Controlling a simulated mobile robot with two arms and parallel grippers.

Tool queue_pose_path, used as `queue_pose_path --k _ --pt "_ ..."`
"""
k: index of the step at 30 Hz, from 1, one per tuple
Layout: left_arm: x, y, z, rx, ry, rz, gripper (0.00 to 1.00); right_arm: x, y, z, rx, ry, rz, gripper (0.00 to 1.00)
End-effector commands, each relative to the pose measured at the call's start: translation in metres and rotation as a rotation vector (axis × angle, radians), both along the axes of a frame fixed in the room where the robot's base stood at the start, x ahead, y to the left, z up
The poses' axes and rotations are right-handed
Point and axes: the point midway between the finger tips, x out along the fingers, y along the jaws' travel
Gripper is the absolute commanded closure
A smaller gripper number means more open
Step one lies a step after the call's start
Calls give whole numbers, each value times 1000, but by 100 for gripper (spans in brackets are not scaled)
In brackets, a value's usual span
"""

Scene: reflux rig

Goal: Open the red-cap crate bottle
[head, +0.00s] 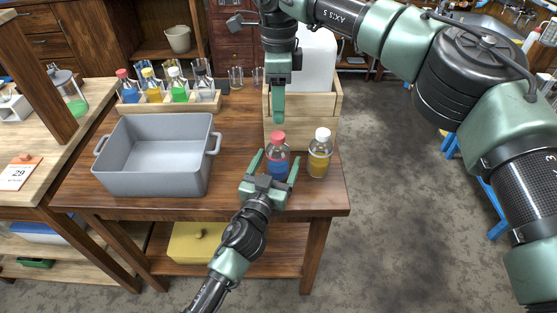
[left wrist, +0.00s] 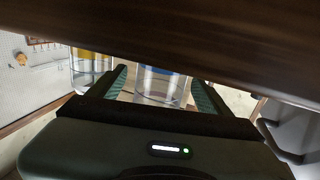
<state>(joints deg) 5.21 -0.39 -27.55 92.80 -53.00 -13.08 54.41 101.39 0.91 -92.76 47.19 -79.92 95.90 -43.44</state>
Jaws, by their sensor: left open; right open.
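The red-cap bottle (head: 277,160) with blue liquid stands upright near the table's front edge, in front of the wooden crate (head: 318,132). Its red cap (head: 278,137) is on. My left gripper (head: 276,165) is open, with one finger on each side of the bottle; I cannot tell if either finger touches it. In the left wrist view the bottle (left wrist: 160,88) appears between the two fingers (left wrist: 160,92), its cap out of sight. My right gripper (head: 278,119) points down above the cap, seen edge-on, with a small gap to it.
A white-cap bottle (head: 319,155) with amber liquid stands close to the right. A grey bin (head: 155,180) fills the table's left part. Behind it, a wooden rack (head: 205,104) holds several bottles, one also red-capped. The crate holds a white container (head: 317,60).

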Motion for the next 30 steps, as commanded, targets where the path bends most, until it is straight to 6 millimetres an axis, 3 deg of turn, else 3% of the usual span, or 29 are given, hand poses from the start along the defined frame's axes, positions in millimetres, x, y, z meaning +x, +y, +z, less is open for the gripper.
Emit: queue_pose_path --k 12,14,21,30 --pt "11 -3 0 1 0 0 21 0 1 0 1 0 1 52" --pt "11 -3 0 1 0 0 32 0 1 0 1 0 1 52" --pt "11 -3 0 1 0 0 99 0 1 0 1 0 1 52" --pt "11 -3 0 1 0 0 100 0 1 0 1 0 -90 52"
